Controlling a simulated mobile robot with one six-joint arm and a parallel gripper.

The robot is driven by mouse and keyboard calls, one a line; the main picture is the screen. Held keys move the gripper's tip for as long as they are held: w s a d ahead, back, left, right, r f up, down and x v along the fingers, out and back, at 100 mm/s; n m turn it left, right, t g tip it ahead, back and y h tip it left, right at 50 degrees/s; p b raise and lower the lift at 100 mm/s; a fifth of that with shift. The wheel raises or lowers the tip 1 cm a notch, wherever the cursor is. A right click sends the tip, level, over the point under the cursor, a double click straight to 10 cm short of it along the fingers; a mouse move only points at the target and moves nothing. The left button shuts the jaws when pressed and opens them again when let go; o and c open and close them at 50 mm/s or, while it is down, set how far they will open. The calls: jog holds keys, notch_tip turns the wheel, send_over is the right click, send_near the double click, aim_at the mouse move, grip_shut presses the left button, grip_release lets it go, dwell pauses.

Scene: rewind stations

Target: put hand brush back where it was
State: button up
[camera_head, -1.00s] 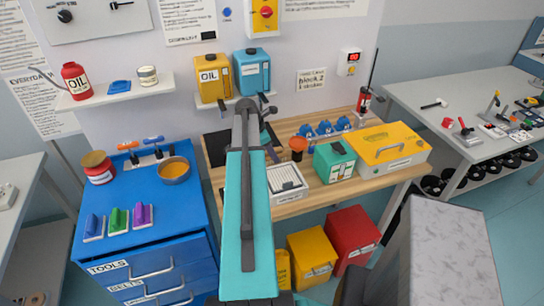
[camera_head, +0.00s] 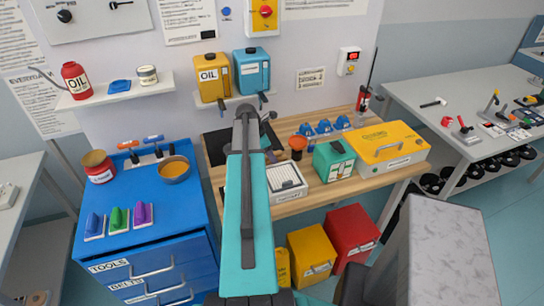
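I cannot single out a hand brush with certainty. Three small blocks with raised grips, blue (camera_head: 94,225), green (camera_head: 119,219) and purple (camera_head: 143,213), stand in a row on the blue tool cabinet (camera_head: 185,211); they may be brushes, but their undersides are hidden. My teal and grey arm reaches away from me over the wooden bench (camera_head: 297,203). My gripper is mostly hidden behind the arm's far end. Only dark parts show beside it, and I cannot see its fingers or whether it holds anything.
The bench carries a white-grey tray (camera_head: 287,181), a green box (camera_head: 333,161), a yellow case (camera_head: 388,147) and several blue items (camera_head: 324,127). A bowl (camera_head: 174,169) and a red tin (camera_head: 98,167) stand on the cabinet. Yellow (camera_head: 312,254) and red (camera_head: 351,239) bins stand below.

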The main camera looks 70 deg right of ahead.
jog(key=shift+r, duration=0.25)
jog(key=shift+b+v, duration=1.6)
jog(key=shift+v, duration=4.3)
jog(key=shift+w, duration=0.1)
jog(key=shift+a, duration=0.1)
